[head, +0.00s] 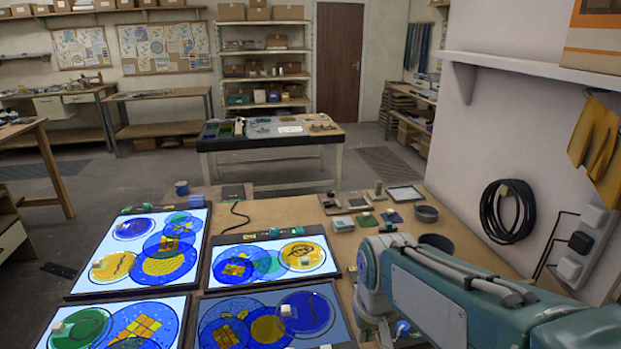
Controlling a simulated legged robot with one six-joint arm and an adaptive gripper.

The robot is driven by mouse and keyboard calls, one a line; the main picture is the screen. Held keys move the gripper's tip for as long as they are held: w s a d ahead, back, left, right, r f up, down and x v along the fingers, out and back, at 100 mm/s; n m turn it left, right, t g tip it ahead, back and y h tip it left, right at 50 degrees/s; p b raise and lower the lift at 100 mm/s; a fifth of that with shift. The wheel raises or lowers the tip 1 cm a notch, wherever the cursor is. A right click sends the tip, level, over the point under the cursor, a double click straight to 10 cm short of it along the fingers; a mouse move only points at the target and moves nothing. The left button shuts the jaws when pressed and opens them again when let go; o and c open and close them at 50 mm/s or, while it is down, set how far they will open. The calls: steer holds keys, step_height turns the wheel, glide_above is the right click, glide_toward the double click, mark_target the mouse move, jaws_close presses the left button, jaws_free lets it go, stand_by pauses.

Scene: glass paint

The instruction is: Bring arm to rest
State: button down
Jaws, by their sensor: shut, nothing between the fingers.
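My arm (440,285) reaches in from the lower right corner, over the right side of the wooden worktable (440,205). Its teal and white links fold at a joint (375,265) just right of the lit panels. The part below that joint drops towards the table and is partly covered by the upper link. I cannot make out my gripper's fingers; they are hidden behind the arm or below the picture edge.
Lit panels (207,262) with blue, yellow and green glass discs cover the table's left and middle. Small blocks, a dark round dish (426,213) and a tray (405,193) stand behind the arm. A wall with a coiled black cable (507,211) is close on the right.

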steer(key=s+d+r+t, duration=0.1)
steer(key=s+d+r, duration=0.1)
steer(key=s, duration=0.4)
steer(key=s+d+r+m+t, duration=0.1)
steer(key=s+d+r+t, duration=0.1)
steer(key=s+d, duration=0.2)
steer(key=shift+s, duration=0.85)
stand_by(1.0)
